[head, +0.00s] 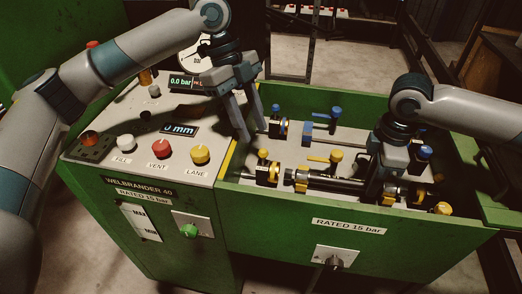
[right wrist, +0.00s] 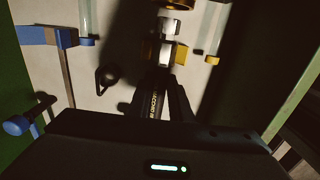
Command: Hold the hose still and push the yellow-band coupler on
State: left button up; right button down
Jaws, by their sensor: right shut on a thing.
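A black hose (head: 340,184) lies along the near side of the green trough. A yellow-banded piece (head: 301,180), which looks like the coupler, is at its left end; I cannot tell how far it is pushed on. My right gripper (head: 381,190) is shut on the hose near its right part, and its fingers hide that stretch. In the right wrist view the fingers (right wrist: 163,92) close around a dark, lettered length, with a metal and yellow fitting (right wrist: 172,52) just beyond. My left gripper (head: 252,132) is open and empty, pointing down above the trough's left edge, apart from the hose.
Yellow-handled clamps (head: 267,170) and blue-handled clamps (head: 276,126) stand in the trough. The control panel with a red button (head: 161,149) and a yellow button (head: 200,154) is to the left. Green walls (head: 360,221) edge the trough.

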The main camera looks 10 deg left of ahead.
aim_at(261, 152)
pick_arm(q)
jog(key=x, duration=0.7)
jog(key=shift+s+d+f, duration=0.1)
jog(key=shift+f, duration=0.2)
jog(key=shift+c, duration=0.2)
